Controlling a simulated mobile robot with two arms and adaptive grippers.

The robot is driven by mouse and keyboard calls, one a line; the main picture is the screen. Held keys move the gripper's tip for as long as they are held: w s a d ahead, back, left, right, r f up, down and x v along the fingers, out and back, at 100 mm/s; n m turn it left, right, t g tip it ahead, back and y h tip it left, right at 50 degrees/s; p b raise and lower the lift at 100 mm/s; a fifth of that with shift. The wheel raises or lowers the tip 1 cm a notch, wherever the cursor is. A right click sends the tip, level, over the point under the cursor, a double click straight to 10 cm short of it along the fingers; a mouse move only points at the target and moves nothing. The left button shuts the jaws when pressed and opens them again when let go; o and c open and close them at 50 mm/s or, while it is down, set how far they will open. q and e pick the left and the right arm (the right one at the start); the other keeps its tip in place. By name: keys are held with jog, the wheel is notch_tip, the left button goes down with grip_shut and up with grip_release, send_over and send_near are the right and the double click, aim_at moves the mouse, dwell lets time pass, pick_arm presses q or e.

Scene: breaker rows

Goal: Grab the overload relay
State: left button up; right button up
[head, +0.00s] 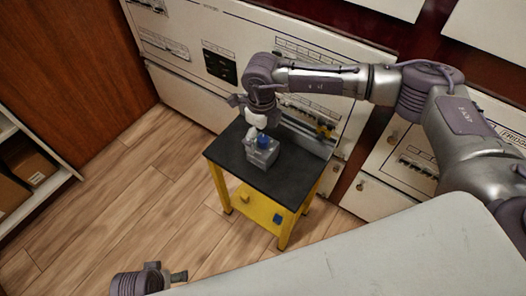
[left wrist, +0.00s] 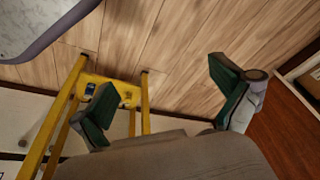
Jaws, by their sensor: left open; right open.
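A grey box-shaped device with a blue part on top (head: 262,156), which looks like the overload relay, sits on the black top of a small yellow-legged table (head: 286,183). My right gripper (head: 257,132) comes down from above and hangs right over the device's back left side. It is open; I cannot tell whether its fingers touch the device. My left gripper (head: 165,279) is low at the bottom left, far from the table. In the left wrist view its two green-padded fingers (left wrist: 168,100) are wide apart with nothing between them.
White breaker cabinets (head: 180,62) stand behind. The lower yellow shelf (head: 258,208) holds small items. A shelf with boxes (head: 35,168) is at left. Open wooden floor lies between.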

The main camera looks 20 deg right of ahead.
aim_at(263, 147)
notch_tip(263, 147, down, 5)
jog(key=shift+s+d+f+b, duration=0.1)
jog(key=shift+f+b, duration=0.05)
jog(key=shift+b, duration=0.2)
pick_arm(q)
notch_tip(263, 147, up, 3)
jog(key=shift+f, duration=0.1)
pick_arm(e)
jog(key=c, duration=1.6)
